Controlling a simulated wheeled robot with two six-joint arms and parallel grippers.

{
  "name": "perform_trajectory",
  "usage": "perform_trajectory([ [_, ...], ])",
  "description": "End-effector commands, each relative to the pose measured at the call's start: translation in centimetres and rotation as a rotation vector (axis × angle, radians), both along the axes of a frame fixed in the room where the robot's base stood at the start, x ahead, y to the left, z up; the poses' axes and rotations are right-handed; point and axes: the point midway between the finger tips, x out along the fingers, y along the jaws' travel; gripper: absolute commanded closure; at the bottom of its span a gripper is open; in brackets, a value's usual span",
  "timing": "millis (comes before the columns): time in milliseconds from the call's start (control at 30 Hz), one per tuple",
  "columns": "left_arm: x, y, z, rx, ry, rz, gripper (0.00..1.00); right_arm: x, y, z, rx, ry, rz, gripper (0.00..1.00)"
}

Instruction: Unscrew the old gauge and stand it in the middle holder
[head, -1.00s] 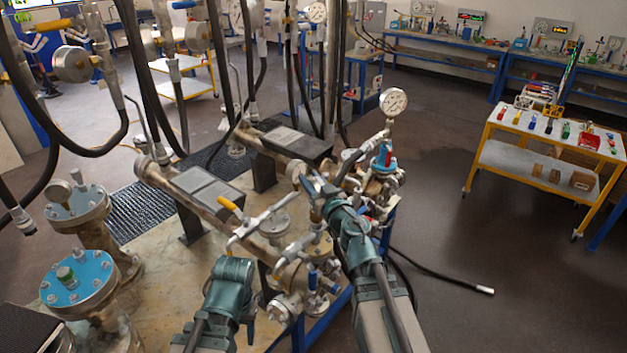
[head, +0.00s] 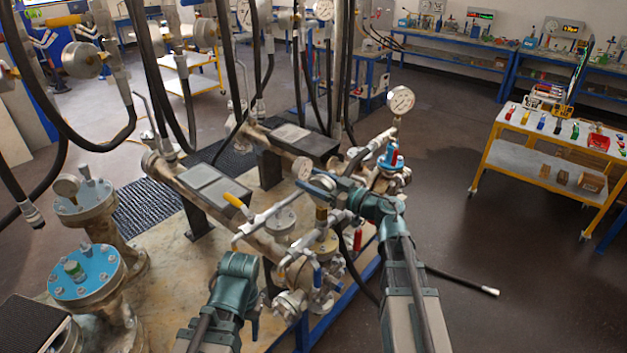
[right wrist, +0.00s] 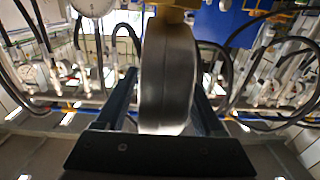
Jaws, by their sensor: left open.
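The old gauge (right wrist: 166,78) shows edge-on between the two fingers of my right gripper (right wrist: 165,90) in the right wrist view, with a brass-coloured fitting at the top edge. The fingers lie close along both its sides. I cannot make out a middle holder.
A larger gauge (head: 401,100) stands on a fitting behind my right arm. A yellow-framed cart (head: 507,152) with coloured items stands at the right. Blue-topped flanged vessels (head: 85,272) stand at the left. Black hoses (head: 190,100) hang at the upper left. Open floor lies before the cart.

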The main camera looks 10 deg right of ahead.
Motion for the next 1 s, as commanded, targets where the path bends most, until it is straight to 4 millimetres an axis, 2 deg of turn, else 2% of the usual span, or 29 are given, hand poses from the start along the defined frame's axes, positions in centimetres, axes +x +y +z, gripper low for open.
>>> perform_trajectory([
  [200,0.0,0.0,0.0,0.0,0.0,0.0,0.5,-0.1,0.0,0.0,0.0,0.0,-0.001,0.3],
  [333,0.0,0.0,0.0,0.0,0.0,0.0,0.5,-0.9,-0.7,0.0,0.0,0.0,-0.002,0.3],
  [700,0.0,0.0,0.0,0.0,0.0,0.0,0.5,-6.9,-5.6,0.0,0.0,0.0,-0.005,0.3],
  [1000,0.0,0.0,0.0,0.0,0.0,0.0,0.5,-10.1,-8.3,0.0,0.0,0.0,-0.003,0.3],
])
